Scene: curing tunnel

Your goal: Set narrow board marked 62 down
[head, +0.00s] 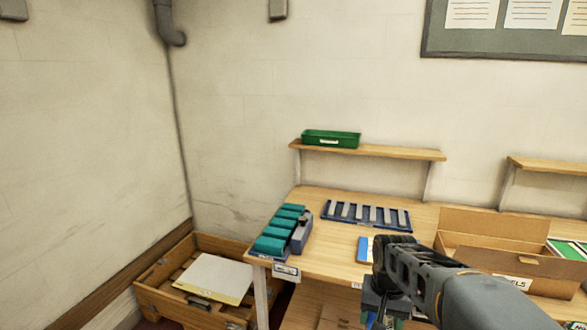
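My gripper (384,285) is at the lower right, in front of the wooden table's front edge. Its fingers are dark and seen from behind and the side, so I cannot tell whether they are open or shut. Dark, blue and green patches show around its lower end; I cannot tell whether it holds anything. A narrow blue piece (363,250) shows on the tabletop just left of my gripper, partly hidden by it. No number 62 can be read anywhere, so I cannot say which piece is the board.
The wooden table (330,258) carries teal blocks (279,231) at its left end and a blue slotted rack (366,216) at the back. An open cardboard box (490,225) stands right. A green tray (331,139) sits on a shelf. A wooden crate (165,263) holds a pale panel.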

